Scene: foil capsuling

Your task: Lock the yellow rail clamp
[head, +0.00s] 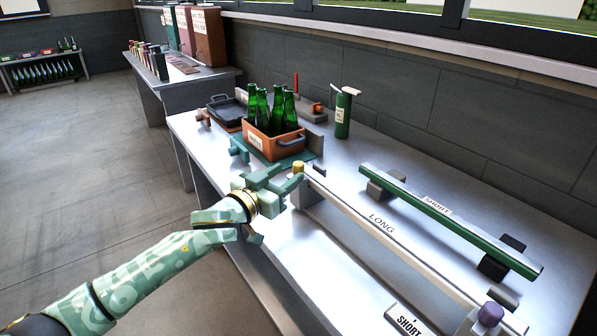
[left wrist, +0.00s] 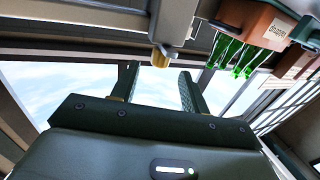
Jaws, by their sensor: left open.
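The yellow rail clamp (head: 298,167) is a small yellow knob at the far left end of the long white rail (head: 375,222) marked LONG. It also shows in the left wrist view (left wrist: 160,57), beyond the fingertips and between their lines. My left gripper (head: 282,178) is open and empty, just left of the clamp; its two fingers show spread in the left wrist view (left wrist: 158,78). I cannot tell whether a finger touches the clamp. The clamp's underside is hidden. My right gripper is not in view.
An orange crate (head: 262,146) of green bottles stands on a teal mat behind the gripper. A green rail (head: 450,222) marked SHORT lies to the right. A purple knob (head: 490,313) sits at the long rail's near end.

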